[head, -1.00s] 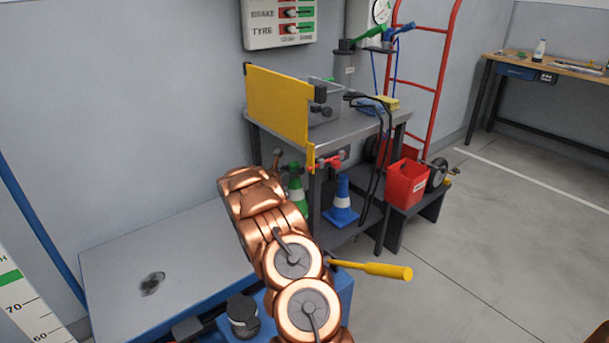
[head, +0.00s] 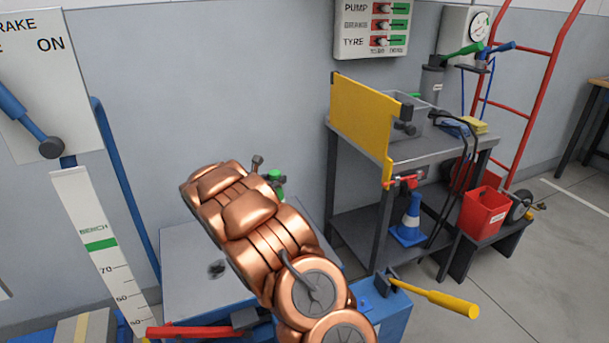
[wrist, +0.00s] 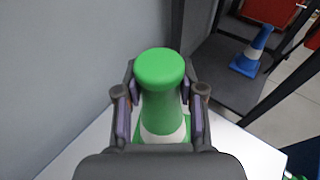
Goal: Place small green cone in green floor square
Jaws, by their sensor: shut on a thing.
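The small green cone (wrist: 160,105) has a white band near its base and stands between the fingers in the wrist view. My gripper (wrist: 160,98) is shut on it, with one finger on each side. In the head view, my copper-coloured arm hides most of the gripper, and only a bit of the green cone (head: 276,178) shows past its far end. The held cone is over the grey bench top (head: 185,255); I cannot tell its height above it. The green floor square is not in view.
A grey cart (head: 440,152) with a yellow panel (head: 360,122) stands to the right. A blue cone (head: 409,225) is on its lower shelf. A red bin (head: 482,214) stands beside it. A yellow-handled lever (head: 440,298) and a red lever (head: 195,331) stick out in front. Open floor lies at right.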

